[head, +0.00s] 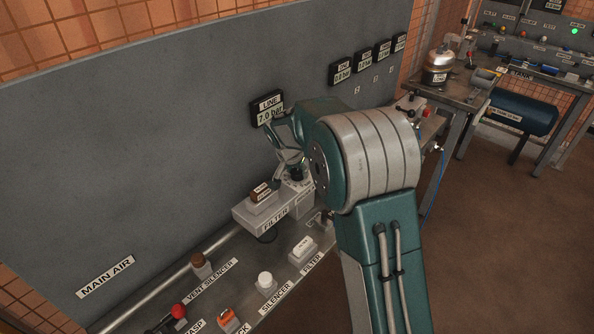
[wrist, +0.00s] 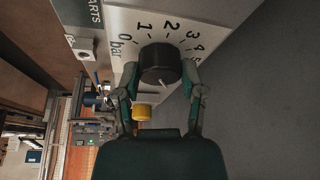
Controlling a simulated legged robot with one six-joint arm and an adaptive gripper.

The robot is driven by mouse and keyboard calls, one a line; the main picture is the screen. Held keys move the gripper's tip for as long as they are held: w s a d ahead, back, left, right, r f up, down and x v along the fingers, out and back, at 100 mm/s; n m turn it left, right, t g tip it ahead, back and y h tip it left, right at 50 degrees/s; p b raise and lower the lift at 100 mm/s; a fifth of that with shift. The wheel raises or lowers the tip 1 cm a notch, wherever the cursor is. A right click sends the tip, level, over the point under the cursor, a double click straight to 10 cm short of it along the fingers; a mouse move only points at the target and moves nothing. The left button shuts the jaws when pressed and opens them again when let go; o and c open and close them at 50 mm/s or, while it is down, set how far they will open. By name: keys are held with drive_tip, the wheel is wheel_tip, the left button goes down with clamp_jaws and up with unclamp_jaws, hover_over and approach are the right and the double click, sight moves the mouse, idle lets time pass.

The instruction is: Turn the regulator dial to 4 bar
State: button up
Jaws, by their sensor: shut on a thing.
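The regulator dial is a black round knob (wrist: 161,63) in the wrist view, on a white scale plate (wrist: 200,18) marked 0, 1, 2, 3, 4 and on, with "bar" beside the 0. A short pale mark shows at the knob's lower edge; I cannot tell surely which number it points to. My gripper (wrist: 160,78) is shut on the knob, one finger on each side. In the head view my gripper (head: 293,168) reaches down to the regulator beside the filter block, and my arm and fingers mostly hide the dial. The LINE display (head: 267,109) reads 7.0 bar.
Bench parts include a white silencer (head: 265,280), a filter (head: 303,248) and a brown vent silencer (head: 200,263). Several small displays hang on the grey panel (head: 150,130). A yellow part (wrist: 142,111) shows beyond the knob.

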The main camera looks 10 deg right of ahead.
drive_tip(key=shift+f, duration=0.1)
drive_tip(key=n+y, duration=0.1)
drive_tip(key=n, duration=0.1)
drive_tip(key=n+t, duration=0.1)
drive_tip(key=n, duration=0.1)
drive_tip(key=shift+d+n+y, duration=0.1)
drive_tip(key=shift+n+y, duration=0.3)
drive_tip(key=n+y, duration=0.1)
drive_tip(key=n, duration=0.3)
drive_tip(key=shift+y, duration=0.4)
drive_tip(key=n+y, duration=0.1)
drive_tip(key=n, duration=0.3)
drive_tip(key=shift+d+n+g, duration=0.1)
drive_tip(key=shift+n+g, duration=0.2)
drive_tip(key=shift+n, duration=0.1)
drive_tip(key=shift+n+g+y, duration=0.5)
drive_tip(key=shift+n+y, duration=0.3)
drive_tip(key=shift+n, duration=1.1)
drive_tip(key=o, duration=1.1)
drive_tip(key=shift+o, duration=0.2)
drive_tip(key=shift+w, duration=0.1)
